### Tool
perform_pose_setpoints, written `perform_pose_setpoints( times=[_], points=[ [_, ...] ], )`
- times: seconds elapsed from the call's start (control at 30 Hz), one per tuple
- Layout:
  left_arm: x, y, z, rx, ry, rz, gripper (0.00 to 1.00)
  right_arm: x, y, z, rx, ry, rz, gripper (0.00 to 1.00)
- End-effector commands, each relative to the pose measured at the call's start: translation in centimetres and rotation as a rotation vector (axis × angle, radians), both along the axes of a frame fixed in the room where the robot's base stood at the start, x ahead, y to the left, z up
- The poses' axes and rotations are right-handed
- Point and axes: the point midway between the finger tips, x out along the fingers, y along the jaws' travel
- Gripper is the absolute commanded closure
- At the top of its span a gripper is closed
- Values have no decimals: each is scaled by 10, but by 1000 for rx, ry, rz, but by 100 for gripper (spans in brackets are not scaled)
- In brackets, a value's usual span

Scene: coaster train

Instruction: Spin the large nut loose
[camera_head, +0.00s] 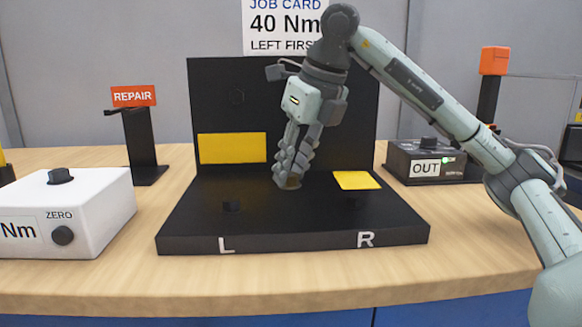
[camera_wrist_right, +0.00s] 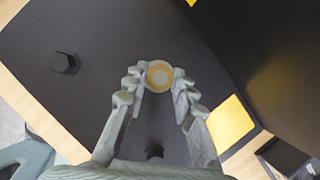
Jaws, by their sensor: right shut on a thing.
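In the head view my right gripper (camera_head: 289,178) points down at the middle of the black fixture, and only a small brownish part of the nut (camera_head: 291,184) shows below the fingertips. The fingers hide the rest. I cannot tell how the nut meets the fixture. My left gripper is in neither view.
A white box with knobs (camera_head: 90,205) stands left, a REPAIR stand (camera_head: 141,140) behind, an OUT box (camera_head: 424,168) right. The table front is clear.

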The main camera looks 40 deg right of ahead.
Motion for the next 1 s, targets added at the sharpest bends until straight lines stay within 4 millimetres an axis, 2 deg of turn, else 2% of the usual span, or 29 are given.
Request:
perform_pose_setpoints(
  times=[0.17, 0.33, 0.7, 1.0],
  points=[
    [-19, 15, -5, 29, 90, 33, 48, -1, -1, -2, 1, 12, 169, 100],
    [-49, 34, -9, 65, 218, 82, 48, -1, -2, -1, 2, 12, 332, 100],
    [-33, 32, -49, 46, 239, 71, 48, 0, -4, -1, 2, 15, 654, 100],
    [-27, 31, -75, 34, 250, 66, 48, 1, -4, -2, 1, 13, 821, 100]
  ],
)
